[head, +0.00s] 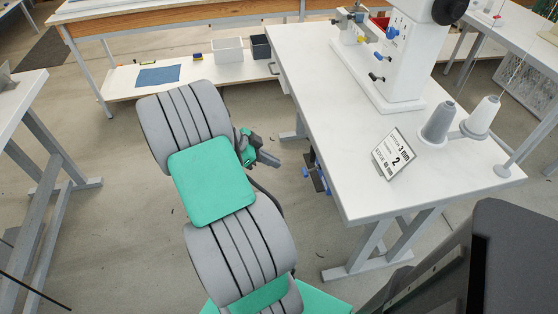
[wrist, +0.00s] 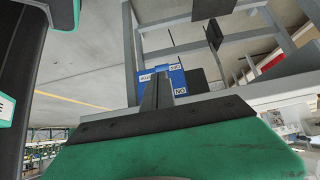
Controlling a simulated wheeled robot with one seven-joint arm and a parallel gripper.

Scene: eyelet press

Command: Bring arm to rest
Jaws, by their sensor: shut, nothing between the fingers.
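My gripper (head: 268,158) shows in the head view just left of the white press table, partly hidden behind my arm. It is below the level of the tabletop and apart from the table. In the wrist view my gripper's dark fingers (wrist: 157,90) are together with nothing between them. My grey and green arm (head: 212,186) is folded in the middle of the head view, over the floor.
The white table (head: 310,100) carries the press (head: 385,65), a printed card (head: 394,154) and two thread cones (head: 437,124). A blue labelled box (wrist: 178,80) shows beyond the fingers. Another table stands left; open floor (head: 110,220) lies between.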

